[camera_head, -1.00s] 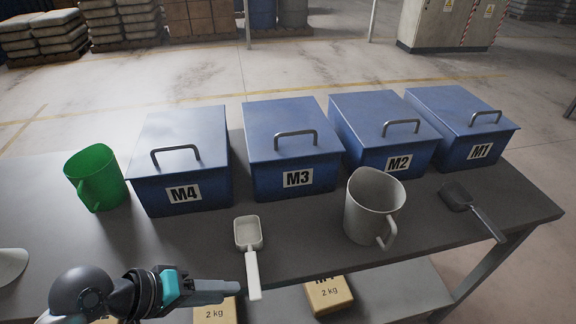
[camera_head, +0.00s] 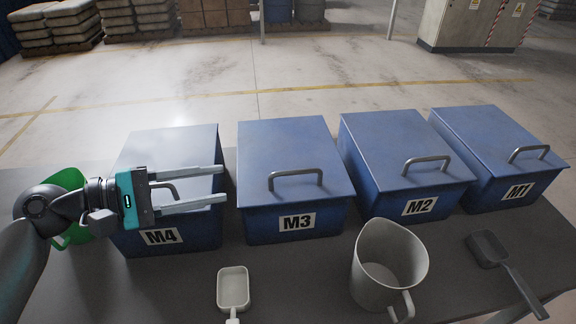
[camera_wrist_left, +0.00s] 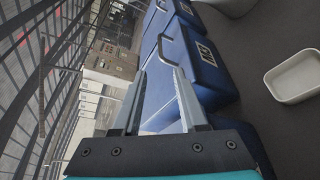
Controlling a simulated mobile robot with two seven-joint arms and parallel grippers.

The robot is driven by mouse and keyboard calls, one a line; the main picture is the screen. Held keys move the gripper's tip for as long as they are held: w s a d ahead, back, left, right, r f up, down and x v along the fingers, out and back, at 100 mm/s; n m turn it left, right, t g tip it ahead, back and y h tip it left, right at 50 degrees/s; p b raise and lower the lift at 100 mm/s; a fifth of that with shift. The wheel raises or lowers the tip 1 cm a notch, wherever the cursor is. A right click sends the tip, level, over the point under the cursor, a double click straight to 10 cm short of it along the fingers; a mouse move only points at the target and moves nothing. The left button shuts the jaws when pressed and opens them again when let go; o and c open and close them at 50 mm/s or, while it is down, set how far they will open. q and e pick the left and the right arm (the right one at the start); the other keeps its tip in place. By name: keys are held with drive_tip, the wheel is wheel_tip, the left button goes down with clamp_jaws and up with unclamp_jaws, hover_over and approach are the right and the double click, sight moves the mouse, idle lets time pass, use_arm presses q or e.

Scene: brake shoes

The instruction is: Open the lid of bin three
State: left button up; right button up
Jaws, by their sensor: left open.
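Bin three is the blue box marked M3 (camera_head: 296,223), with its flat lid (camera_head: 285,148) closed and a grey bar handle (camera_head: 296,177) near the lid's front edge. My left gripper (camera_head: 222,186) is open and empty. In the head view it appears over the M4 bin (camera_head: 165,238), its fingers pointing right toward the M3 bin and ending just left of it. The gripper hides part of the M4 handle. In the left wrist view the open fingers (camera_wrist_left: 155,98) frame part of a blue bin. My right gripper is not in view.
The M2 bin (camera_head: 421,207) and M1 bin (camera_head: 518,191) stand closed to the right. A green jug (camera_head: 70,181) is partly behind my left arm.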

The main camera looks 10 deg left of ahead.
sight(279, 174)
use_arm(q)
drive_tip(key=x, duration=1.2)
drive_tip(key=shift+w+d+f, duration=0.1)
drive_tip(key=shift+d, duration=0.15)
drive_tip(key=shift+w+d+f+b, duration=0.15)
drive_tip(key=shift+w+d+b, duration=0.2)
drive_tip(key=shift+d, duration=0.15)
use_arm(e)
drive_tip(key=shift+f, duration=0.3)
use_arm(q)
drive_tip(key=shift+c, duration=0.4)
clamp_jaws()
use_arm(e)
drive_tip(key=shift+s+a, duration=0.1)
